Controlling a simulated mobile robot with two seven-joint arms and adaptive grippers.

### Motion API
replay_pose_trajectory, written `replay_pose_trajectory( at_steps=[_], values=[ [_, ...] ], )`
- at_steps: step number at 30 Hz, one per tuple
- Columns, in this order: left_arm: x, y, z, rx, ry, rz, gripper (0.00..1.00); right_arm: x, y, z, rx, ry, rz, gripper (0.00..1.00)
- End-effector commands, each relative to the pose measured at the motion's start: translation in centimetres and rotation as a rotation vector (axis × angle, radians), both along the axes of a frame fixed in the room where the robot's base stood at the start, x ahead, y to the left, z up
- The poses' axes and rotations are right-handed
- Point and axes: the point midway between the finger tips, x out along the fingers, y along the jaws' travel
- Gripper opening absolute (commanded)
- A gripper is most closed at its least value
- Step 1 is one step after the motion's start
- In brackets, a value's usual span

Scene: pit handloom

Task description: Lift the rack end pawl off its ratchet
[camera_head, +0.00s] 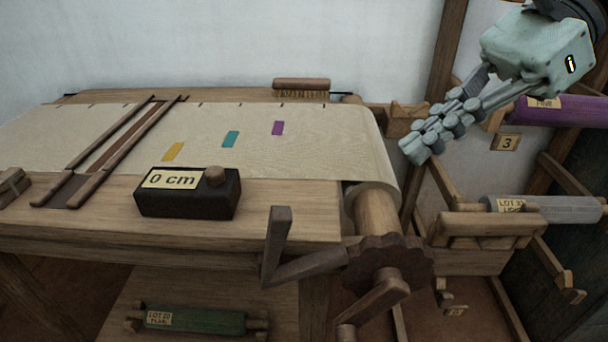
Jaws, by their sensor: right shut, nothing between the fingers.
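A dark toothed wooden ratchet wheel (400,258) sits on the end of the cloth roller (376,212) at the lower middle right. My left gripper is not in view.
A dark block marked 0 cm (188,193) stands on the table beside the cloth (320,150). Right are a purple roll (560,112) and a grey roll (560,209). A green roll (205,320) lies below.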

Motion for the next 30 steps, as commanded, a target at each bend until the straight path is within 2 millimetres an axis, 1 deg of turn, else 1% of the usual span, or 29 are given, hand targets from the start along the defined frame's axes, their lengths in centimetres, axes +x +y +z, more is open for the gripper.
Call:
replay_pose_trajectory(
  at_steps=[11,16,20,30],
  values=[
    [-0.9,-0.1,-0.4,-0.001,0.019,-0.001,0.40,-0.1,-0.1,-0.1,-0.010,-0.005,0.006,0.00],
    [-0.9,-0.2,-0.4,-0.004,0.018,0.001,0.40,-0.2,0.5,-0.6,-0.011,-0.003,0.008,0.00],
    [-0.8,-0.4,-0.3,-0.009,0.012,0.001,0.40,-0.5,1.9,-2.0,-0.010,-0.001,0.009,0.00],
    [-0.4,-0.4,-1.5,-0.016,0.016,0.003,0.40,-1.5,6.9,-7.0,-0.009,-0.001,0.009,0.00]
  ],
)
